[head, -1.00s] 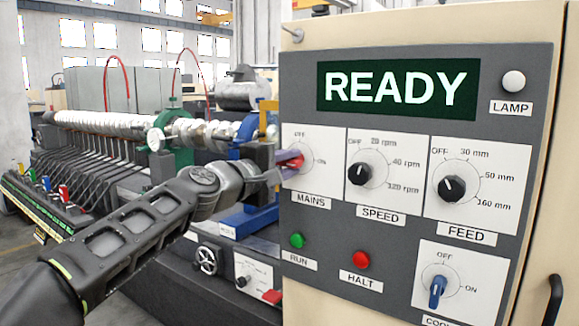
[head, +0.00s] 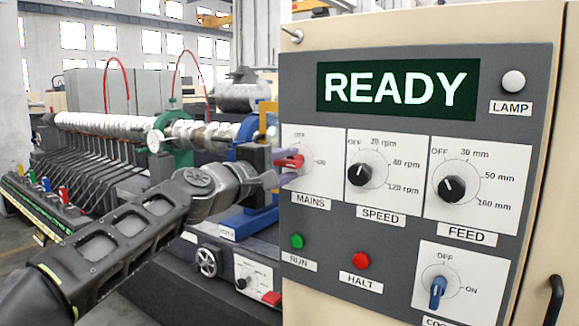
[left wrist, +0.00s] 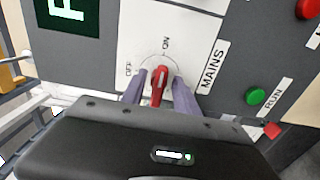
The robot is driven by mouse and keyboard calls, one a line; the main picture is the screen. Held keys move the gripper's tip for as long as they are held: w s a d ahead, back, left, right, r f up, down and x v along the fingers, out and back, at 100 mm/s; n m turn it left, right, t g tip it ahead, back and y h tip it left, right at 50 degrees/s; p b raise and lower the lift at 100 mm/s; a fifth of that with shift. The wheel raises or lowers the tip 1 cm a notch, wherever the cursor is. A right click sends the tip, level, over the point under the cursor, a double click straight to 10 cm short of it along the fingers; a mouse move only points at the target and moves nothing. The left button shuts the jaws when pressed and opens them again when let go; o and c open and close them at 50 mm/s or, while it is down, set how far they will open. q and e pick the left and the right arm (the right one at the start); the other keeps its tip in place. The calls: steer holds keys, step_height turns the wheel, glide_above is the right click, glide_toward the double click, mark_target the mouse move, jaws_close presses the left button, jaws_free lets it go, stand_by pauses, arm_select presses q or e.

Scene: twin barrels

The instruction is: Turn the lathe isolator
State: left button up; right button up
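The red MAINS handle (head: 290,161) is on a white plate at the left of the grey control panel (head: 400,128). In the left wrist view the handle (left wrist: 158,88) points towards the ON mark. My left gripper (head: 282,165) is at this handle. Its two purple fingers stand one on each side of it, with gaps showing in the left wrist view (left wrist: 158,92), so it is open around the handle. The screen (head: 398,88) reads READY. My right gripper is not in view.
SPEED (head: 366,172) and FEED (head: 452,188) knobs are right of MAINS. The green RUN button (head: 297,241), red HALT button (head: 361,260) and a blue knob (head: 438,291) are below. A lathe with a long ribbed shaft (head: 100,122) stands behind my left arm.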

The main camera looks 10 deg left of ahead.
arm_select(q)
steer(key=b+v, duration=0.1)
steer(key=v, duration=0.6)
steer(key=shift+b, duration=0.4)
steer(key=shift+d, duration=0.1)
